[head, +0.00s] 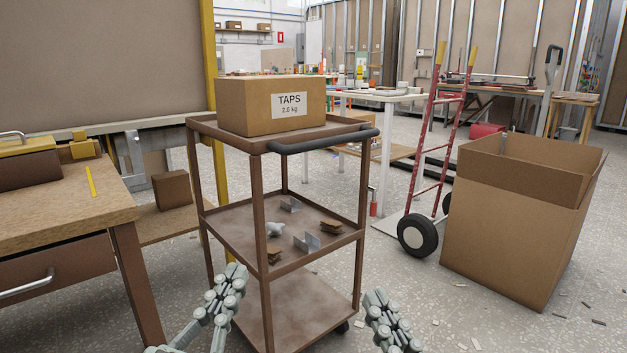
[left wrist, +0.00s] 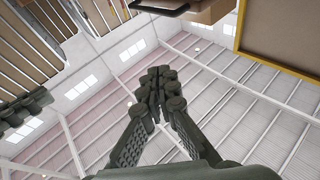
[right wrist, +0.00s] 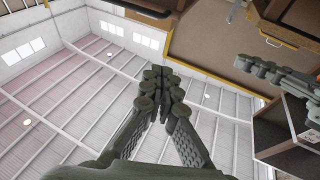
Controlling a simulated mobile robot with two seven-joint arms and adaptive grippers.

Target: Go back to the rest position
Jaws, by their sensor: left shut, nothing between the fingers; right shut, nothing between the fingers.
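My left gripper (head: 236,275) is in front of the brown cart at the lower middle of the head view. It is shut and empty, and its fingers meet in the left wrist view (left wrist: 160,78). My right gripper (head: 377,298) is at the lower right of the cart in the head view. It is shut and empty, with its fingers together in the right wrist view (right wrist: 158,76). Both grippers point upward. The right wrist view also shows my left gripper at its right side.
A three-shelf cart (head: 260,146) stands ahead, bearing a closed TAPS box (head: 247,112) on top and small parts on its middle shelf. A wooden workbench (head: 60,215) is at left. A red hand truck (head: 428,150) and a large open carton (head: 510,220) are at right.

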